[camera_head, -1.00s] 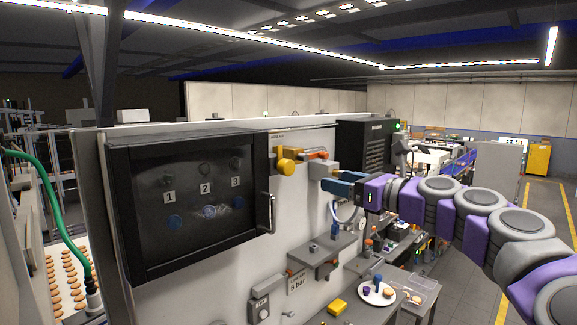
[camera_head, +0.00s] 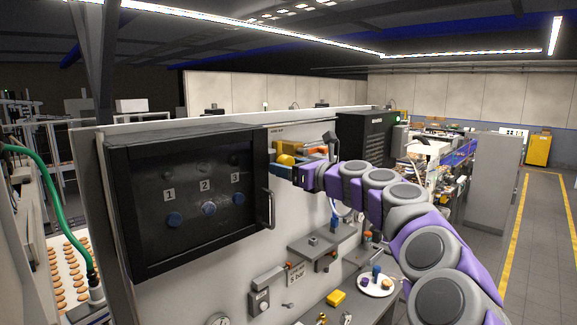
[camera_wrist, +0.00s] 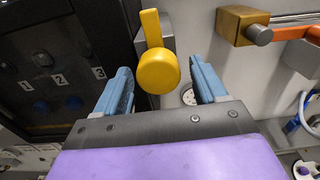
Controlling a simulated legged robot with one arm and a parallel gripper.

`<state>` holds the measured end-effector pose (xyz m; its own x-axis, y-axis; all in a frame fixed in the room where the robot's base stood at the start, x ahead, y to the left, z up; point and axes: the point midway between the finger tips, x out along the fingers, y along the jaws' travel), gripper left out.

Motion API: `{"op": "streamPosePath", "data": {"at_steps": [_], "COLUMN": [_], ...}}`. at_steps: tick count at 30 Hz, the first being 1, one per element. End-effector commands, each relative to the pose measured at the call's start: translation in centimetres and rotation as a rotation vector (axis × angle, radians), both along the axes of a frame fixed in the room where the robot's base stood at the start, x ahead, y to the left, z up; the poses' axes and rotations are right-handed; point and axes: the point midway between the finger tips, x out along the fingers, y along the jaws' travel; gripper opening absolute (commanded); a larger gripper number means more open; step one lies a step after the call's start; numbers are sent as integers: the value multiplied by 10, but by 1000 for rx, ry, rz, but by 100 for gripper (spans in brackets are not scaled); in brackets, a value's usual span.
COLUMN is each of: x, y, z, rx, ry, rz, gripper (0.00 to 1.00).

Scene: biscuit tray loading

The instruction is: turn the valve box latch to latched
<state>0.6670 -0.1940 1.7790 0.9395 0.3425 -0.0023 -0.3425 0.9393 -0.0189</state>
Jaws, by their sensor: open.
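The yellow latch (camera_head: 285,160) sits on the panel just right of the black valve box (camera_head: 190,136). In the wrist view the latch (camera_wrist: 158,68) has a round hub and a flat tab pointing up, over a grey block. My gripper (camera_wrist: 159,66) is open, one blue finger on each side of the hub and apart from it. In the head view my gripper (camera_head: 284,171) partly covers the latch. The valve box has a dark window with numbers 1, 2, 3 and blue knobs behind it. Its door looks closed.
A vertical door handle (camera_head: 268,208) stands out below the latch. A brass block (camera_wrist: 243,25) with a metal rod and an orange part lies to the right. A grey shelf (camera_head: 322,243) and a white plate (camera_head: 377,285) are lower down.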

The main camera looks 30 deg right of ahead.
Motion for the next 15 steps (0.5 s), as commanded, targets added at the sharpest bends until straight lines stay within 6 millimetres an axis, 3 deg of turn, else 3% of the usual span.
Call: {"op": "streamPosePath", "data": {"at_steps": [9,15], "x": [3,3], "y": [1,1], "z": [0,0], "rx": [-1,-1], "ry": [-1,-1], "rz": [0,-1], "gripper": [71,53]}}
